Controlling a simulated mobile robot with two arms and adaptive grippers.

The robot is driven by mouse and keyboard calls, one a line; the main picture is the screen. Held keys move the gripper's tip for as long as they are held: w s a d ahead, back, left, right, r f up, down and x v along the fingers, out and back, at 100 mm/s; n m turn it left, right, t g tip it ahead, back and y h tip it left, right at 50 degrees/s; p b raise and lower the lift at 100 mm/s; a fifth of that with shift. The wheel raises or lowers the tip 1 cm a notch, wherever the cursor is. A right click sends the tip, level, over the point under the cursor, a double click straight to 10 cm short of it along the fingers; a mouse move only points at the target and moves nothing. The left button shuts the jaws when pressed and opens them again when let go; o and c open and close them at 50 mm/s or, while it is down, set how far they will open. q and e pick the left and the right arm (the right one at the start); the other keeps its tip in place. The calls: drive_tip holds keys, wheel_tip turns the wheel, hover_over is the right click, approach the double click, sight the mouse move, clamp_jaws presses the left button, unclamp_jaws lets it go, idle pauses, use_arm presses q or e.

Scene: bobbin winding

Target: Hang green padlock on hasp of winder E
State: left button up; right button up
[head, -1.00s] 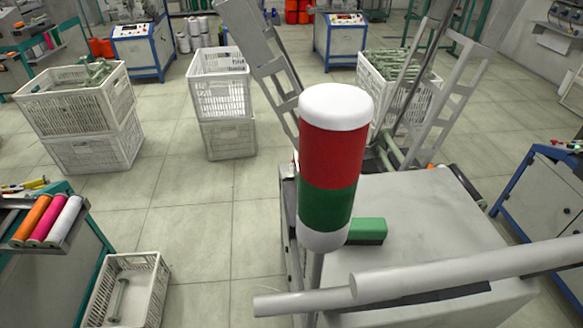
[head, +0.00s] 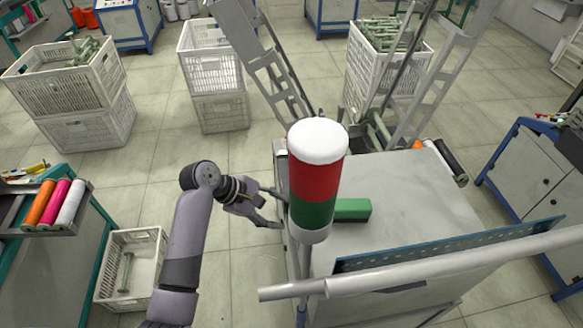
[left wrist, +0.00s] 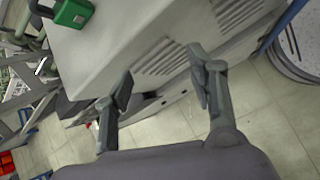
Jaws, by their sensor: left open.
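The green padlock (head: 352,210) lies on top of a grey machine cabinet (head: 395,185), just right of the signal tower. In the left wrist view the padlock (left wrist: 74,13) shows its green body and part of its shackle at the top left. My left gripper (head: 274,208) is open beside the cabinet's left side, apart from the padlock. In the left wrist view its two fingers (left wrist: 160,80) are spread with nothing between them, in front of the vented cabinet side (left wrist: 160,58). I cannot make out a hasp or a winder letter. My right gripper is not in view.
A white, red and green signal tower (head: 315,180) stands close in front of the padlock. A pale bar (head: 430,268) crosses the near side. White crates (head: 213,85) stand on the floor behind. A thread cart (head: 50,235) is at left. Floor left of the cabinet is mostly clear.

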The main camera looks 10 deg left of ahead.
use_arm(q)
drive_tip(key=w+d+r+n+h, duration=0.3)
drive_tip(key=w+d+r+n, duration=0.15)
drive_tip(key=w+r, duration=0.25)
drive_tip(key=shift+n, duration=0.45)
drive_tip(key=b+x, duration=0.2)
drive_tip(key=b, duration=0.1)
drive_tip(key=b+x, duration=0.2)
drive_tip(key=b, duration=0.2)
drive_tip(key=shift+w+a+f, duration=0.2)
drive_tip(key=shift+a+f, duration=0.05)
drive_tip(key=shift+w+d+f+p, duration=0.15)
drive_tip(key=shift+w+d+p, duration=0.05)
drive_tip(key=shift+d+p, duration=0.55)
drive_tip(key=shift+x, duration=0.95)
drive_tip(key=shift+d+f, duration=0.15)
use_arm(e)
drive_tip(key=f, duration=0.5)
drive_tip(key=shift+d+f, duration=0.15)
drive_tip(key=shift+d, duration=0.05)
use_arm(q)
drive_tip(key=shift+c, duration=0.3)
